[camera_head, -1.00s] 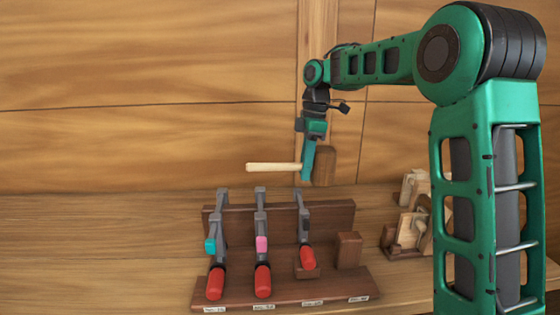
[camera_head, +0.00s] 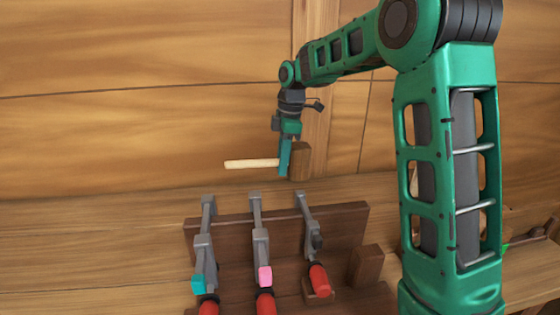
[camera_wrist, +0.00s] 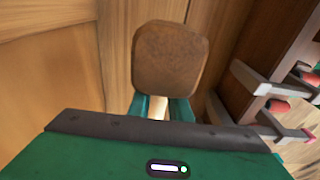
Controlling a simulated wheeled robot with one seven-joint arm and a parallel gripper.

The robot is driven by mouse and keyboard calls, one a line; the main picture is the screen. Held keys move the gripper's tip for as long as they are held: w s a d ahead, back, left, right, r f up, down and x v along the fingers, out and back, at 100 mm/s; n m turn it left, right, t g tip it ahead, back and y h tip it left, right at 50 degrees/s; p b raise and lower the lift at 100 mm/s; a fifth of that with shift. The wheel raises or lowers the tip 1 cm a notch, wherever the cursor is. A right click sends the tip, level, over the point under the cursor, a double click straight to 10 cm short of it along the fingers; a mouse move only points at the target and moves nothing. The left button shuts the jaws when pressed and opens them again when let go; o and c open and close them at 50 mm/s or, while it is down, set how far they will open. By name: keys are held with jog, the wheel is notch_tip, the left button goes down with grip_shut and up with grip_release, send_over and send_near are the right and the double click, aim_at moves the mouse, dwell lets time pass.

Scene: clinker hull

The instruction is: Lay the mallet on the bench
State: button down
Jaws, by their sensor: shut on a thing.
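My gripper (camera_head: 285,158) is shut on the mallet, near its head, and holds it in the air above the back of the bench (camera_head: 110,235). The mallet has a brown wooden head (camera_head: 300,161) at the right and a pale handle (camera_head: 250,163) pointing left, about level. In the wrist view the mallet head (camera_wrist: 172,60) stands just beyond my fingers (camera_wrist: 163,109), with a short pale piece of handle between them. The rest of the handle is hidden there.
A dark wooden rack (camera_head: 345,220) below holds clamps with red handles (camera_head: 319,278); they also show in the wrist view (camera_wrist: 262,85). A wooden block (camera_head: 366,267) stands at the rack's right. My arm hides part of the bench at right. The bench left of the rack is clear.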

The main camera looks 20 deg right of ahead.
jog(key=shift+d+f, duration=0.15)
jog(key=shift+f, duration=4.85)
jog(key=c, duration=1.5)
grip_release()
jog(key=shift+c, duration=0.2)
jog(key=shift+s, duration=0.1)
jog(key=shift+r, duration=0.1)
jog(key=r, duration=0.3)
jog(key=d+r, duration=0.1)
jog(key=r, duration=0.6)
jog(key=shift+d+r, duration=0.2)
jog(key=shift+r, duration=0.05)
